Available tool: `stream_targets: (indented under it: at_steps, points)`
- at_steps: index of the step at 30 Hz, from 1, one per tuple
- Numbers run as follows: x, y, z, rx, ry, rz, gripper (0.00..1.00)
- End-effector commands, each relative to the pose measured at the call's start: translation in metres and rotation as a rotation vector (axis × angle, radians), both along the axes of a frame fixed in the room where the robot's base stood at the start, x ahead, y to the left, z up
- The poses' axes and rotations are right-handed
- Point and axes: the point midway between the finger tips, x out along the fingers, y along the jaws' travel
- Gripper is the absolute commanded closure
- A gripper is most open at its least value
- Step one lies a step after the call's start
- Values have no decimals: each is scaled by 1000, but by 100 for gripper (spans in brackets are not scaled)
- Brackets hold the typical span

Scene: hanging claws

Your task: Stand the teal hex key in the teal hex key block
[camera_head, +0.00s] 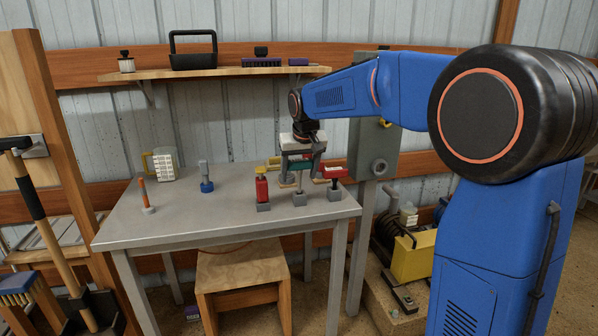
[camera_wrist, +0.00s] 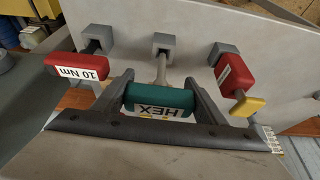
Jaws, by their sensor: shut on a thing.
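The teal hex key (camera_head: 300,166) has a thick teal handle marked HEX (camera_wrist: 158,102) and a grey shaft. My gripper (camera_head: 301,180) is shut on the handle, with one finger on each side in the wrist view (camera_wrist: 160,81). The key is roughly upright, with its shaft down. The grey hex key block (camera_head: 299,199) is on the table beneath it and also shows in the wrist view (camera_wrist: 163,40). The shaft's lower end meets the block in both views. I cannot tell how deep it sits.
A red tool with a yellow top (camera_head: 262,188) stands in a block close on the left. A red 10 Nm tool (camera_head: 333,172) stands close on the right. A blue tool (camera_head: 206,183) and an orange tool (camera_head: 144,193) stand further left on the grey table (camera_head: 180,222).

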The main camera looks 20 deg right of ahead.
Motion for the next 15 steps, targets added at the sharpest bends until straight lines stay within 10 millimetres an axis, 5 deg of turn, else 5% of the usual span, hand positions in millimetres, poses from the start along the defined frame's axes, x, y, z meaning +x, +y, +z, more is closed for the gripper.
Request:
stream_targets:
  at_steps: [15]
  points:
    - [0, 0, -12, 0, 0, 0, 88]
